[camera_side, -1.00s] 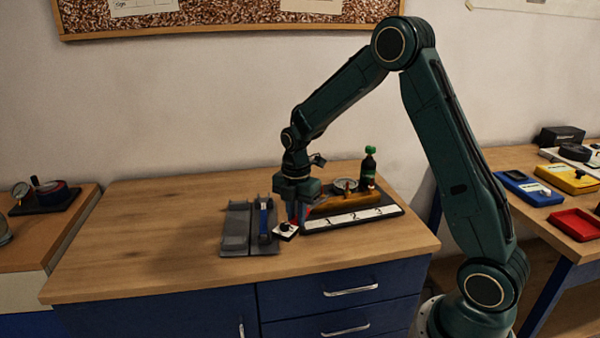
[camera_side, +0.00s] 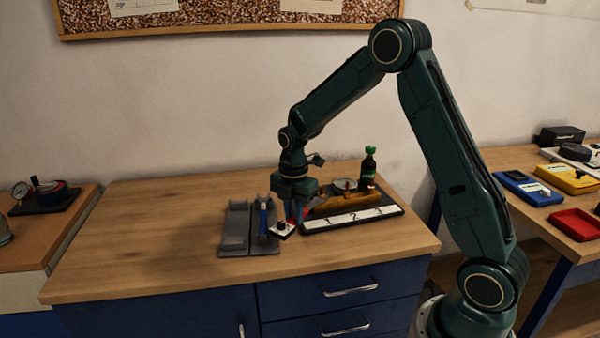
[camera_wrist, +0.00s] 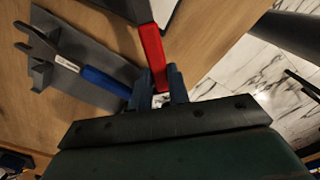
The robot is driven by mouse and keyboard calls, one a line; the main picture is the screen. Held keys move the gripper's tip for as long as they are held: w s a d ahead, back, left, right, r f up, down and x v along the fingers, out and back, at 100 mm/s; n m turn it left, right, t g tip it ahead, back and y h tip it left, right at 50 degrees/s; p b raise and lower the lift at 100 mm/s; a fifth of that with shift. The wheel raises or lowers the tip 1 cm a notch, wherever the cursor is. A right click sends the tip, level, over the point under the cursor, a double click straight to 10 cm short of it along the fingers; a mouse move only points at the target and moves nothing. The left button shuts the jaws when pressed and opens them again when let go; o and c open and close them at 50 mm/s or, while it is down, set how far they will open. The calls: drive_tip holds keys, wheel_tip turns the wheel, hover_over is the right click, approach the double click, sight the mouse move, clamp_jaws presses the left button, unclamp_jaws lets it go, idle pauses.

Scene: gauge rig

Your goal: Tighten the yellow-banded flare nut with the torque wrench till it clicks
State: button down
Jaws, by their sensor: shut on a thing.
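My gripper (camera_side: 296,212) is low over the bench, just left of the gauge rig (camera_side: 352,212). In the wrist view my gripper (camera_wrist: 160,88) is shut on a red handle (camera_wrist: 152,45), which runs up away from the jaws. I cannot tell whether this is the torque wrench. A blue-handled tool (camera_wrist: 105,80) with an open-ended head lies in a grey holder (camera_wrist: 72,58); its blue handle (camera_side: 264,216) also shows in the side view. The yellow-banded flare nut cannot be made out.
A white plate with a black knob (camera_side: 282,230) is in front of my gripper. A dark bottle with a green top (camera_side: 369,168) stands at the back of the rig, above the numbered strip.

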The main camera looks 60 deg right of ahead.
drive_tip(key=shift+w+d+m, duration=0.1)
drive_tip(key=shift+w+m, duration=1.3)
drive_tip(key=shift+w, duration=0.45)
idle(2.1)
drive_tip(key=shift+s+n, duration=0.9)
drive_tip(key=shift+s, duration=0.25)
idle(0.7)
